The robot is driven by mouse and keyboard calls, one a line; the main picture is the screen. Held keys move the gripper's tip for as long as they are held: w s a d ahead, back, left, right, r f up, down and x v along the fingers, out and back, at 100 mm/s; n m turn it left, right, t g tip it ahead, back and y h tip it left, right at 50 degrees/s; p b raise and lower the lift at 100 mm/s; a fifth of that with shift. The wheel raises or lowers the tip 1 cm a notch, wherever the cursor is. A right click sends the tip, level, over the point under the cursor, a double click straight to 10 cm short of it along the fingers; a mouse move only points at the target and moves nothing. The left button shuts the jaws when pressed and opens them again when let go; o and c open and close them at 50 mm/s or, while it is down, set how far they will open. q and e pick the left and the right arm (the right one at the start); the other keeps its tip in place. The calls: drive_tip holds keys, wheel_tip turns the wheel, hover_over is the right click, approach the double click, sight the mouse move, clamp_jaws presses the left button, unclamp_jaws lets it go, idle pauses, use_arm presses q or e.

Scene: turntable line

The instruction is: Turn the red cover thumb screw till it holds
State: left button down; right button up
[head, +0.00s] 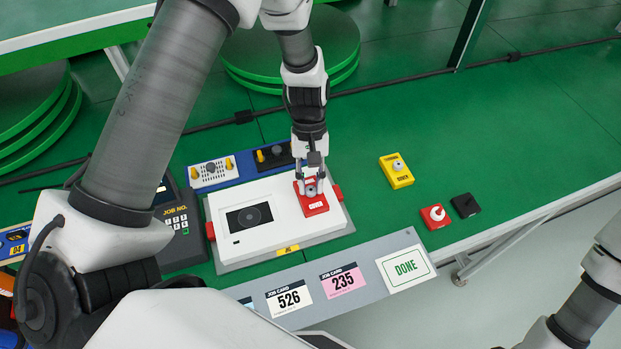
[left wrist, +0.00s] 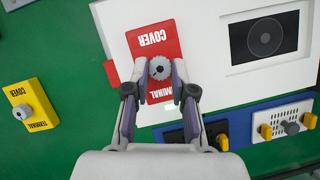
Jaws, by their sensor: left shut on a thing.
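The red cover (head: 316,207) lies on the right part of the white unit (head: 279,235). In the left wrist view the red cover (left wrist: 151,41) reads "TERMINAL COVER". Its grey thumb screw (left wrist: 160,68) sits between the fingertips of my left gripper (left wrist: 159,70). In the head view my left gripper (head: 313,185) points down over the cover, shut on the screw. The screw is partly hidden by the fingers there. My right gripper is not in view; only part of my right arm shows at the lower right.
A yellow terminal cover (head: 396,171) with its own screw lies to the right on the green bench. A red block with a white knob (head: 436,214) and a black block (head: 465,205) lie nearby. A keypad box (head: 176,228) stands left. A card strip (head: 330,283) runs along the front.

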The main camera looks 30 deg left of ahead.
use_arm(q)
drive_tip(key=c, duration=0.9)
unclamp_jaws()
drive_tip(key=shift+c, duration=0.2)
drive_tip(key=shift+r, duration=0.1)
drive_tip(key=v, duration=1.2)
